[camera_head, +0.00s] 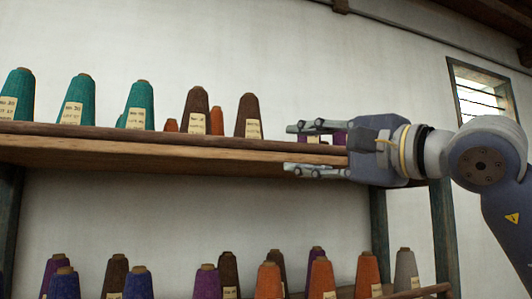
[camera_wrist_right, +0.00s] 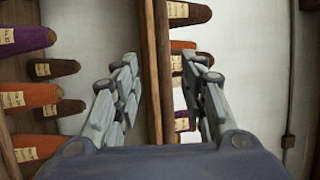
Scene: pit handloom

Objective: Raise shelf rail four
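A brown wooden rail (camera_head: 187,140) runs along the front edge of the upper shelf (camera_head: 150,152), just above its board. The rail also shows upright in the right wrist view (camera_wrist_right: 163,60), with the shelf board beside it. No number shows on the rail. My right gripper (camera_head: 317,150) is open at the right part of this shelf, one finger pair above the rail and one below. In the right wrist view its fingers (camera_wrist_right: 160,98) lie either side of the rail and board, with gaps showing. My left gripper is not in view.
Teal cones (camera_head: 78,103) and brown cones (camera_head: 248,118) of yarn stand behind the rail on the upper shelf. Purple cones are partly hidden by my right gripper. A lower shelf holds several cones (camera_head: 320,278) behind another rail (camera_head: 425,291). Dark posts (camera_head: 443,225) support the rack.

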